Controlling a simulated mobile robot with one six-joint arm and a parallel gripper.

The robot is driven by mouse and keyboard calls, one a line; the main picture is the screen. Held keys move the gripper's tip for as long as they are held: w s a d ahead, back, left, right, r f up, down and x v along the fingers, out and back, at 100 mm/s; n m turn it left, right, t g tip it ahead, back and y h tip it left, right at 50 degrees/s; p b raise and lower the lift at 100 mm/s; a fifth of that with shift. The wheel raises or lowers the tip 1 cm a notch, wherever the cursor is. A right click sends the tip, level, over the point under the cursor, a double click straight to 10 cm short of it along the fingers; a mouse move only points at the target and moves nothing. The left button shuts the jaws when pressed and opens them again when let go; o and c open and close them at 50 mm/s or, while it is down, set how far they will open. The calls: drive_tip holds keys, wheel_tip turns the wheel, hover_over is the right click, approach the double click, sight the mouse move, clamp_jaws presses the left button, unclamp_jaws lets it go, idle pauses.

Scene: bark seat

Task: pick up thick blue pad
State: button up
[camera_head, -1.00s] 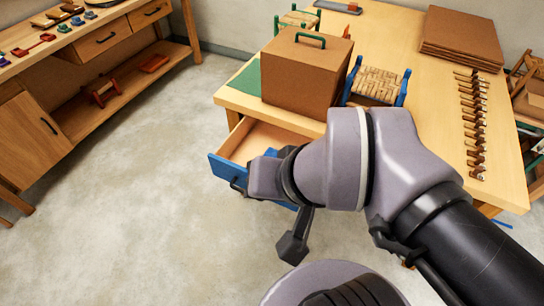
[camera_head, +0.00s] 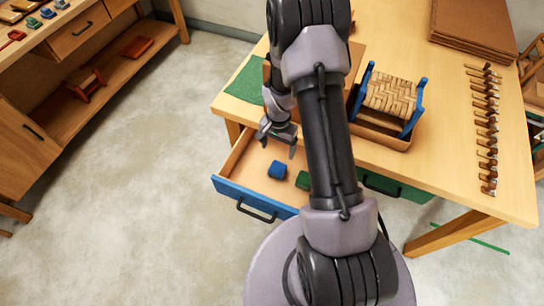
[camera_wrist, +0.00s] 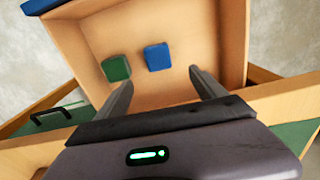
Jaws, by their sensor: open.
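A thick blue pad (camera_head: 277,170) lies on the floor of an open drawer with a blue front (camera_head: 240,193). It also shows in the wrist view (camera_wrist: 157,57), on the bare wooden drawer bottom (camera_wrist: 200,30). A green pad (camera_head: 303,181) lies beside it, a small gap apart; in the wrist view it is to the left (camera_wrist: 116,69). My gripper (camera_head: 278,146) is over the drawer's back part, pointing down. In the wrist view its two fingers (camera_wrist: 160,82) are spread and empty, with the blue pad ahead, between and beyond the tips.
The table (camera_head: 450,150) holds a green mat (camera_head: 245,88), a blue chair with woven seat (camera_head: 391,93) in a brown tray, stacked brown boards (camera_head: 475,25) and a row of tools (camera_head: 485,130). A closed green drawer (camera_head: 395,187) is right of the open one.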

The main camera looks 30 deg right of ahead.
sight(277, 167)
wheel_tip(277, 167, down, 9)
drive_tip(key=shift+s+r+b, duration=0.1)
drive_tip(key=shift+b, duration=0.9)
wheel_tip(277, 167, down, 6)
drive_tip(key=shift+s+r+b, duration=0.15)
drive_tip(key=shift+r+b, duration=0.05)
drive_tip(key=shift+b, duration=0.8)
drive_tip(key=shift+r, duration=0.1)
drive_tip(key=shift+c, duration=0.2)
drive_tip(key=c, duration=1.4)
